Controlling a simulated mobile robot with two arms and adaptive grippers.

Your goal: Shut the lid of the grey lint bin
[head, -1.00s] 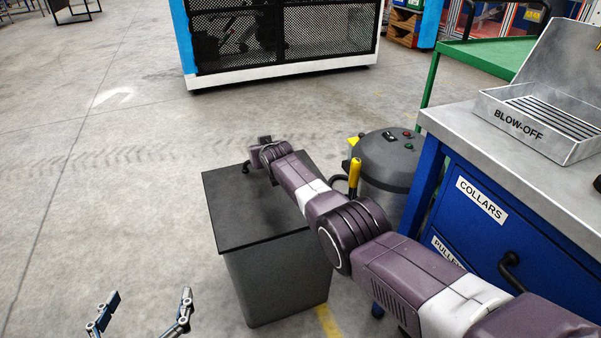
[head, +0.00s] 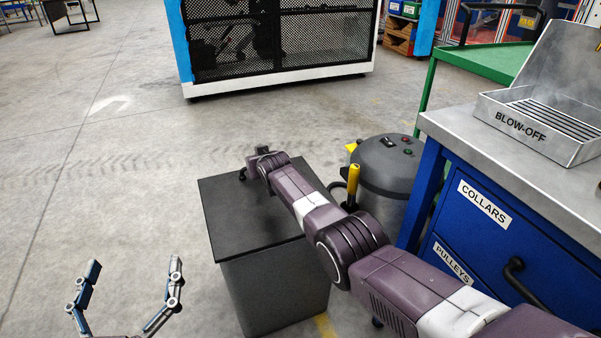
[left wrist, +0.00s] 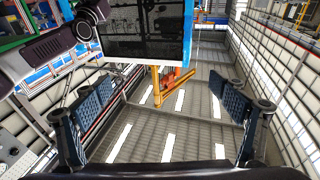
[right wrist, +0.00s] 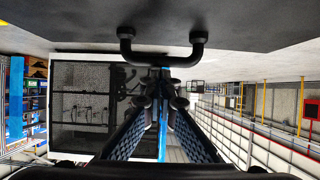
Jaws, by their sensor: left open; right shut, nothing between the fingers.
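The grey lint bin (head: 272,292) stands on the floor, with its dark flat lid (head: 250,217) lying level on top; no gap shows under it. A black handle (head: 243,172) is near the lid's far left edge; it shows large in the right wrist view (right wrist: 163,58). My right arm reaches across the lid. My right gripper (right wrist: 163,82) is shut and empty close to the handle; whether it touches is unclear. In the head view this gripper is small and partly hidden by its wrist. My left gripper (head: 134,268) is open and empty, left of the bin.
A grey round canister (head: 385,172) with a yellow-handled part (head: 353,183) stands just right of the bin. A blue drawer bench (head: 470,225) with a blow-off tray (head: 535,125) is at the right. A mesh-fronted machine (head: 280,45) stands behind. The floor at left is clear.

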